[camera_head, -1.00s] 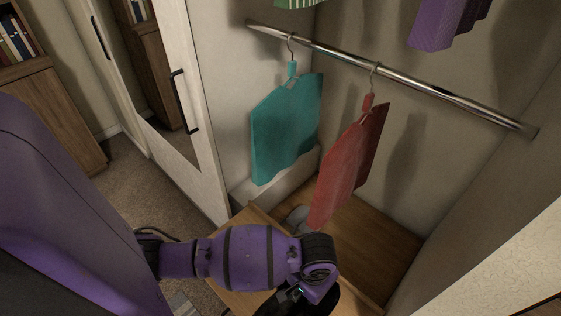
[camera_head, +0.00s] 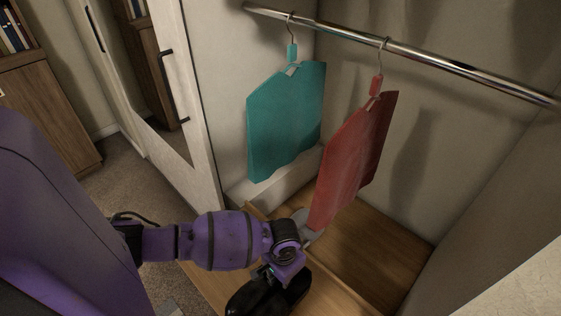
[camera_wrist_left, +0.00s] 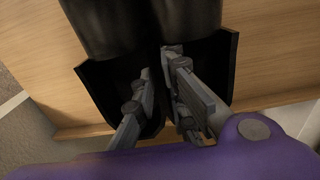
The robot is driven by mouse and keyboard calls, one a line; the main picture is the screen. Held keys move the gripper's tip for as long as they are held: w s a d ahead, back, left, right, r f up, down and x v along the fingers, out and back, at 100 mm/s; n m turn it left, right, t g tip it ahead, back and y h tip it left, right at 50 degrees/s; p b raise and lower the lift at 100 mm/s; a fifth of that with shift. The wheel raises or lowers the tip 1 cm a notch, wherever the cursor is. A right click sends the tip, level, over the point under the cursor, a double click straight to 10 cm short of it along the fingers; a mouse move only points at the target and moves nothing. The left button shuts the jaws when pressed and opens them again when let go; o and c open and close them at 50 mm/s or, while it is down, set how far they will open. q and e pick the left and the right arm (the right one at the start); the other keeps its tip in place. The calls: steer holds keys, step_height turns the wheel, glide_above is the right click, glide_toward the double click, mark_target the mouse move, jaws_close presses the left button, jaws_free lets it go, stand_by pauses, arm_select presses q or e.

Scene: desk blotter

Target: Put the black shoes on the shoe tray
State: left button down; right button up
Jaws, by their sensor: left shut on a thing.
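The pair of black shoes (camera_head: 262,298) shows at the bottom of the head view, side by side. In the left wrist view, their dark heel openings face me, with a left shoe (camera_wrist_left: 92,35) and a right shoe (camera_wrist_left: 200,18). My left gripper (camera_head: 272,274) is at the heel end of the pair. In the left wrist view, its fingers (camera_wrist_left: 158,64) reach into the openings, one on each side of the adjoining inner walls, and are shut on the shoes. I cannot make out a shoe tray. My right gripper is not in view.
Under the shoes is a wooden surface (camera_head: 208,284) by the wardrobe's wooden floor (camera_head: 370,245). A teal garment (camera_head: 285,122) and a red garment (camera_head: 352,160) hang from a metal rail (camera_head: 420,58). A grey object (camera_head: 303,219) is partly hidden below the red garment.

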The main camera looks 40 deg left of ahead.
arm_select(q)
steer(key=shift+w+a+f, duration=0.2)
steer(key=shift+a+f, duration=0.45)
steer(key=shift+f, duration=0.15)
steer(key=f, duration=0.1)
steer(key=f+b, duration=0.2)
steer(key=shift+w+a+f, duration=0.1)
steer(key=shift+a+f, duration=0.2)
steer(key=shift+f, duration=0.05)
steer(key=c, duration=1.8)
jaws_free()
